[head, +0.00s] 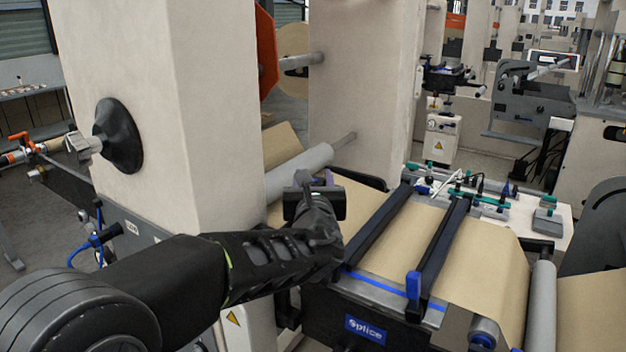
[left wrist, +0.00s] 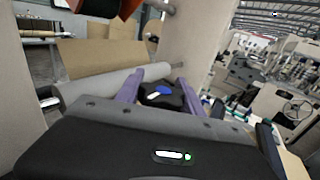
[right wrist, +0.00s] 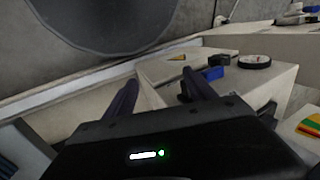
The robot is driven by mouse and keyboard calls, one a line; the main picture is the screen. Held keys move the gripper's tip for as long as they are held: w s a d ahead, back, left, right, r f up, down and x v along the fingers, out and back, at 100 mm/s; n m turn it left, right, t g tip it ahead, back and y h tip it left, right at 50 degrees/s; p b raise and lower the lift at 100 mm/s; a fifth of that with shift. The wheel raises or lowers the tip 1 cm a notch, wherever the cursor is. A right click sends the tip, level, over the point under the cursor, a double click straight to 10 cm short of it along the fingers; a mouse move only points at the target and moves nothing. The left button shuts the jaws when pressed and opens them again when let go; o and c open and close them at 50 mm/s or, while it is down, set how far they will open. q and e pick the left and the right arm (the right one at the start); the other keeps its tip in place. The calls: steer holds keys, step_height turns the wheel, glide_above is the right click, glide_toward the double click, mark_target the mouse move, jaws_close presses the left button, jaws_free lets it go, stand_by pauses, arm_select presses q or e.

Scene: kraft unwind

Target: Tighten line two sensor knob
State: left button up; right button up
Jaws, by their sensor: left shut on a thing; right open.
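My left gripper (head: 318,188) is above the splice table, beside the grey roller. In the left wrist view its two purple fingers (left wrist: 160,92) stand on either side of a dark knob-like thing (left wrist: 163,101) with a blue and white top, and are shut on it. I take this to be the sensor knob; in the head view the gripper hides it. My right gripper (right wrist: 157,92) shows only in the right wrist view. Its dark fingers are apart with nothing between them.
Brown kraft web (head: 480,255) runs over the table, crossed by two dark bars (head: 440,245). The grey roller (head: 298,172) lies behind the left gripper. A pale block (right wrist: 215,85) with a round dial (right wrist: 254,62) lies past the right fingers.

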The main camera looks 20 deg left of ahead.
arm_select(q)
steer(key=o, duration=1.1)
steer(key=shift+r, duration=0.35)
steer(key=o, duration=0.3)
steer(key=shift+f, duration=0.15)
steer(key=shift+s, duration=0.1)
steer(key=shift+s+d+p, duration=0.25)
steer(key=shift+s+p, duration=0.15)
steer(key=shift+s, duration=0.05)
steer(key=p+v, duration=0.4)
steer(key=v, duration=0.2)
steer(key=shift+s, duration=0.3)
steer(key=shift+d+f, duration=0.1)
steer(key=shift+d, duration=0.05)
